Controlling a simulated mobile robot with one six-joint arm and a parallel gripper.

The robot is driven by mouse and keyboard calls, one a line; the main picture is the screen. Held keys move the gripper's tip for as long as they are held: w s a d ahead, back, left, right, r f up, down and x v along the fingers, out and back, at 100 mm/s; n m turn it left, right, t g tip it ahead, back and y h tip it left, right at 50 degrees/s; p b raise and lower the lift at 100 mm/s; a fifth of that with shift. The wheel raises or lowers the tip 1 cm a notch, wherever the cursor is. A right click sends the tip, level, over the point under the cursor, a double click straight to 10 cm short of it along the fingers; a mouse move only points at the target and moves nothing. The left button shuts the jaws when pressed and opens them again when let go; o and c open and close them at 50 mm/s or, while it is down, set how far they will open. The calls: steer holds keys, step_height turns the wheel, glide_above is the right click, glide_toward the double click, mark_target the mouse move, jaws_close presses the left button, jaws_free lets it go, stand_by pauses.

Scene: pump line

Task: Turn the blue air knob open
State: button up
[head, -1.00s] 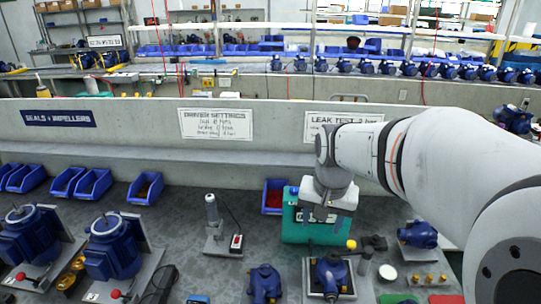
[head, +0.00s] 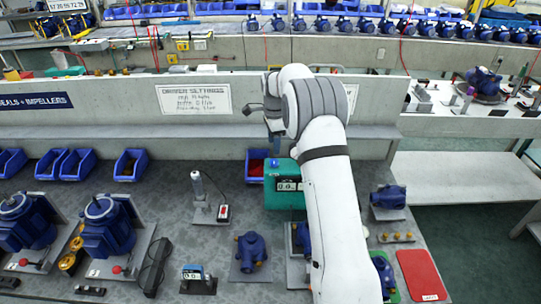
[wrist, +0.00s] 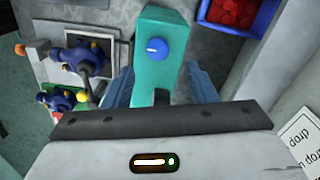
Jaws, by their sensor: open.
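The blue air knob (wrist: 157,49) is round with a pale pointer line. It sits on the narrow top of a teal box (wrist: 160,22), seen from above in the wrist view. My gripper (wrist: 160,75) is open and empty, with one bluish finger on each side of the box. The knob lies ahead of the fingers and is not between their tips; I see no contact. In the head view the teal box (head: 275,199) shows a digital display on its front, and my arm hides its right side.
A blue bin of red parts (wrist: 234,12) stands beside the box. Pumps on the bench (wrist: 85,58) lie to the left in the wrist view. A low wall (head: 120,120) runs behind. A red mat (head: 421,274) lies at the right.

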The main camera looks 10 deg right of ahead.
mark_target(274, 161)
step_height(274, 161, down, 7)
steer(key=shift+f+p, duration=0.2)
steer(key=shift+p, duration=0.55)
